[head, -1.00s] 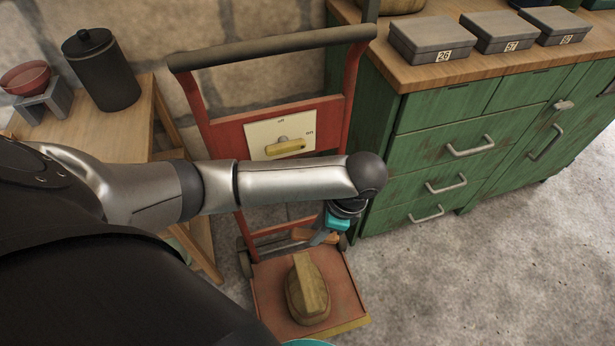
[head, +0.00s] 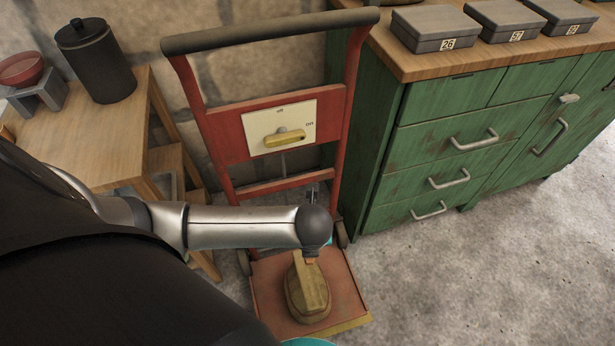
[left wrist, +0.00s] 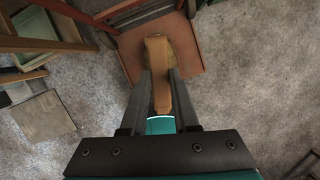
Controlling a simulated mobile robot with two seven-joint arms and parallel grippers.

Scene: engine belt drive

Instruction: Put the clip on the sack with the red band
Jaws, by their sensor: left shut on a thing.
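My left gripper (left wrist: 159,76) is shut on a long orange-brown clip (left wrist: 157,58), which sticks out past the fingertips in the left wrist view. In the head view the gripper is mostly hidden behind my wrist, and only a bit of the clip (head: 311,258) shows below it. A tan, rounded sack with a raised, flat-sided top (head: 308,291) stands on the foot plate of a red hand truck. The clip overlaps the sack's top in the picture; I cannot tell whether they touch. No red band is discernible on this sack. My right gripper is not in view.
The red hand truck (head: 226,136) stands against the stone wall, with a switch plate (head: 279,124) on its frame. A wooden table (head: 112,122) with a black canister (head: 97,62) is at left. A green cabinet (head: 440,150) stands right. The floor at right is clear.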

